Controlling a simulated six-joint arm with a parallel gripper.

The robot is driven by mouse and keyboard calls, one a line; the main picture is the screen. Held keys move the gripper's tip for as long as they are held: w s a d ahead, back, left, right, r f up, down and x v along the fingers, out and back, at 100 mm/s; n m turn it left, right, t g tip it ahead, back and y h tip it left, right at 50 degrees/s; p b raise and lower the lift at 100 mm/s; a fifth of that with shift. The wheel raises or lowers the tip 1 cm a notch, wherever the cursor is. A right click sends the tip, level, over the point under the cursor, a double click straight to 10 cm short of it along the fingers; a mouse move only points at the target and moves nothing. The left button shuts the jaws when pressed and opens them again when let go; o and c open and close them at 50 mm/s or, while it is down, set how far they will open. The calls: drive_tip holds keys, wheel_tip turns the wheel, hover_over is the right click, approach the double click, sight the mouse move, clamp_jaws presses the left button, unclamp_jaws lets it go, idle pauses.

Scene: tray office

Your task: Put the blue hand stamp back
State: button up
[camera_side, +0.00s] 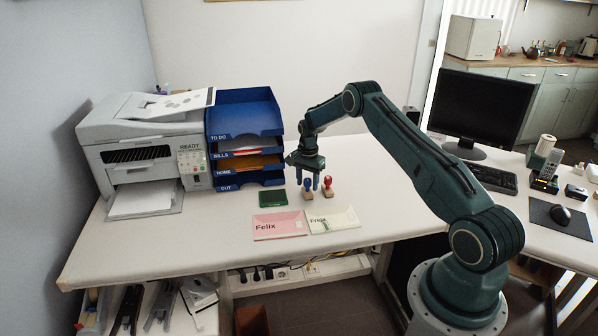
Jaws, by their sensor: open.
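The blue hand stamp (307,189) stands upright on the white desk, just left of the red hand stamp (328,187). My gripper (308,181) points down at the blue stamp, with its open fingers around or just in front of and behind the handle; I cannot tell whether they touch it. A green stamp pad (273,198) lies on the desk to the left of the blue stamp.
A pink envelope (279,225) marked Felix and a pale one (333,219) lie in front of the stamps. The blue letter tray stack (245,117) and a printer (143,150) stand behind left. Desk (375,215) right of the envelopes is clear.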

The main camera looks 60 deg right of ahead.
sight(307, 180)
wheel_tip(307, 180, up, 12)
idle(0.6)
drive_tip(key=shift+f, duration=0.1)
idle(0.4)
drive_tip(key=s+a+r+n+t, duration=0.1)
drive_tip(key=s+a+r+n, duration=0.3)
drive_tip(key=a+r, duration=0.7)
drive_tip(key=s+a+r+n+t, duration=0.1)
drive_tip(key=s+a+r+n, duration=0.35)
drive_tip(key=a+r, duration=0.55)
drive_tip(key=s+a+r+n+t, duration=0.1)
drive_tip(key=s+a+r+n, duration=0.2)
drive_tip(key=s, duration=0.4)
drive_tip(key=s+a+r+n+t, duration=0.1)
drive_tip(key=s+a+r+n, duration=0.1)
drive_tip(key=s+a+r, duration=0.3)
drive_tip(key=s+a+f+n, duration=0.2)
drive_tip(key=s, duration=0.4)
drive_tip(key=s+a+f+n+t, duration=0.1)
drive_tip(key=s+f+n, duration=0.1)
drive_tip(key=s, duration=0.5)
drive_tip(key=shift+s+a+f+t, duration=0.25)
drive_tip(key=shift+a+f+t, duration=0.05)
drive_tip(key=shift+a+f, duration=0.15)
